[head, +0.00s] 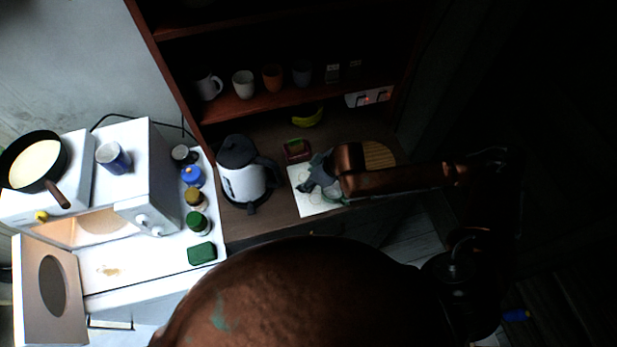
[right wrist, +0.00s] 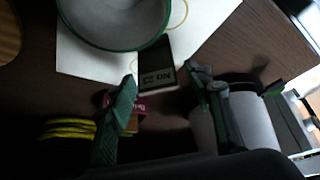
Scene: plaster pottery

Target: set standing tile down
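Whether the tile stands or lies is hard to tell. My right gripper (right wrist: 161,76) is open, with its fingers apart on either side of the tile in the picture; contact is not visible. In the head view my right gripper (head: 318,177) is over the white sheet (head: 310,206), close to the bowl (head: 334,193); the tile cannot be made out there. My left gripper is not in view.
A kettle (head: 242,180) stands left of the sheet. A round wooden board (head: 380,155) is at right. Mugs (head: 243,84) stand on the shelf above. Jars (head: 197,221) stand at left.

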